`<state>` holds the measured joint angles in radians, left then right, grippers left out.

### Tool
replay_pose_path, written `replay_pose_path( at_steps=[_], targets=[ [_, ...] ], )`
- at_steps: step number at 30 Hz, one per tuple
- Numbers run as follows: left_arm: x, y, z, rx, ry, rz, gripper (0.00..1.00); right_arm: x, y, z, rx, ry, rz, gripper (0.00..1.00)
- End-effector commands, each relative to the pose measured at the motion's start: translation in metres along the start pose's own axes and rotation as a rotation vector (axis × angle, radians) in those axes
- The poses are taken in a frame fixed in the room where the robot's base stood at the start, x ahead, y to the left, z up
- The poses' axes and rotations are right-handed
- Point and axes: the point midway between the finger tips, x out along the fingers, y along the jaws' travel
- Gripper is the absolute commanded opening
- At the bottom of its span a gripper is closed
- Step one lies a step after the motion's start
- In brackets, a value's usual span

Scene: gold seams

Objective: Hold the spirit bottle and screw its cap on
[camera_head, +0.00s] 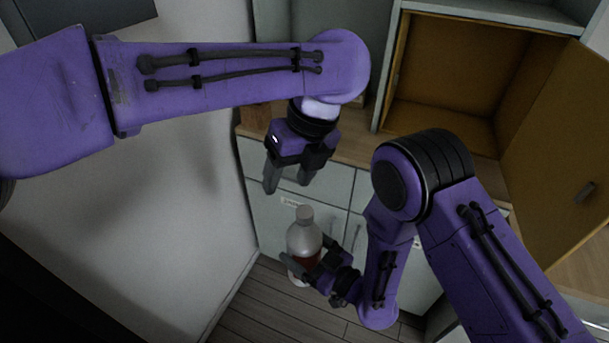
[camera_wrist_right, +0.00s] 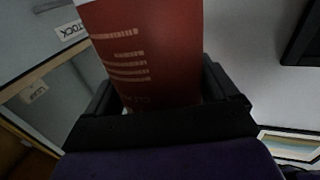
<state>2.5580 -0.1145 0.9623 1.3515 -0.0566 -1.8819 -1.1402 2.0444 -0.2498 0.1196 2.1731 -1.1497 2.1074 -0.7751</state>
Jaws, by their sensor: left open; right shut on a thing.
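The spirit bottle (camera_head: 303,238) is pale and clear-looking with a dark red label, and stands nearly upright in the air in front of the grey cabinets. My right gripper (camera_head: 310,256) is shut around its lower body. In the right wrist view the red label (camera_wrist_right: 150,50) with white print sits between the fingers. A pale grey cap (camera_head: 305,212) shows at the bottle's top; whether it is threaded tight I cannot tell. My left gripper (camera_head: 288,185) is open and empty, pointing down, above and slightly left of the cap, apart from it. The bottle's base is partly hidden.
Grey cabinets (camera_head: 328,195) with a wooden counter stand behind. An open wooden cupboard (camera_head: 455,75) is at upper right, its door (camera_head: 560,150) swung out to the right. A white wall (camera_head: 190,220) is at left. Wooden floor (camera_head: 270,300) lies below.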

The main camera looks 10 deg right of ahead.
Motion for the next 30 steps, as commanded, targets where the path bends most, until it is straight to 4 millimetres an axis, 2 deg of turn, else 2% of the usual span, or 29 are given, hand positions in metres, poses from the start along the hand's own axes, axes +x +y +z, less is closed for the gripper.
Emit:
replay_pose_path(
  at_steps=[1,6,9,13,15,19,30],
  targets=[
    [0.001,0.000,0.002,-0.191,0.018,-0.013,0.59,0.000,0.001,-0.001,0.000,0.003,0.001,0.02],
    [0.010,-0.009,0.005,-0.882,0.137,-0.038,0.59,0.000,0.001,-0.001,0.000,0.002,0.002,0.02],
    [0.011,-0.018,0.003,-1.240,0.221,-0.033,0.59,0.000,0.001,-0.001,0.000,0.003,0.002,0.02],
    [0.008,-0.028,-0.004,-1.574,0.305,-0.010,0.59,0.000,0.001,-0.001,0.000,0.003,0.001,0.02],
    [0.007,-0.030,-0.005,-1.691,0.326,0.004,0.59,0.000,0.001,-0.001,0.000,0.003,0.001,0.02],
    [0.007,-0.031,-0.005,-1.797,0.335,0.018,0.59,0.000,0.001,-0.001,0.000,0.003,0.001,0.02],
    [0.010,-0.032,-0.006,-1.808,0.333,0.022,0.59,0.000,0.001,-0.001,0.000,0.003,0.001,0.02]
  ],
)
